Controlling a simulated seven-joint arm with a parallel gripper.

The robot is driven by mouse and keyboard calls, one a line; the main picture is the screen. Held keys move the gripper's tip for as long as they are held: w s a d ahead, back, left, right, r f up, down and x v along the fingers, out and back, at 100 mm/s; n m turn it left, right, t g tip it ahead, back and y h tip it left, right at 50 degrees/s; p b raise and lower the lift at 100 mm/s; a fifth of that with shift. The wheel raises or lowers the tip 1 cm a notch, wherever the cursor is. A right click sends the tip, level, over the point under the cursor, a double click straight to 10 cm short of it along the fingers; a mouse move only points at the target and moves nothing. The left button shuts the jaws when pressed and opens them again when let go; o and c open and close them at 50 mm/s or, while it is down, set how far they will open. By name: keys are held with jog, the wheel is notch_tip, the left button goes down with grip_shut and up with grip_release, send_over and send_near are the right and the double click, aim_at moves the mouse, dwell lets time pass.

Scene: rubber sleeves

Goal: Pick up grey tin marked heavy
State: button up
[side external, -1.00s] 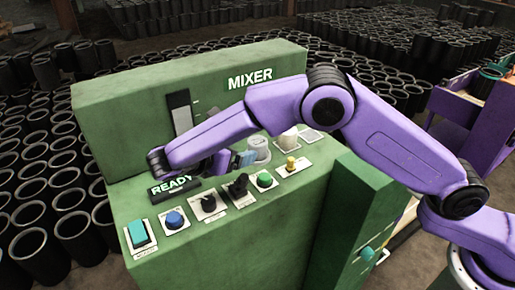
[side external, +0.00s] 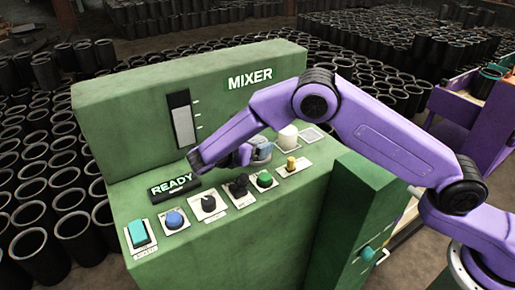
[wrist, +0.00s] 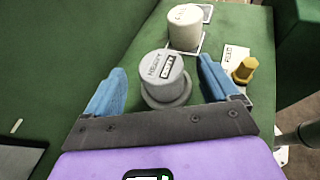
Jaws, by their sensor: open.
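The grey tin (wrist: 164,84) is a short cylinder with dark lettering on its top, seen upright in the wrist view on a round grey base. My gripper (wrist: 161,68) is open, with one blue finger on each side of the tin and gaps between. In the side view the tin (side external: 261,147) shows on the green mixer panel, partly hidden by my gripper (side external: 259,156). Whether the fingers touch it cannot be told there.
A white tin (wrist: 186,28) stands just beyond the grey one. A yellow knob (wrist: 244,70) sits close to the right finger. Several buttons and knobs, such as a green button (side external: 264,179), line the panel front. A READY display (side external: 173,187) lies to the left.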

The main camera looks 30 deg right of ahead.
aim_at(261, 140)
jog(key=shift+x, duration=2.9)
jog(key=shift+f, duration=0.15)
jog(key=c, duration=1.2)
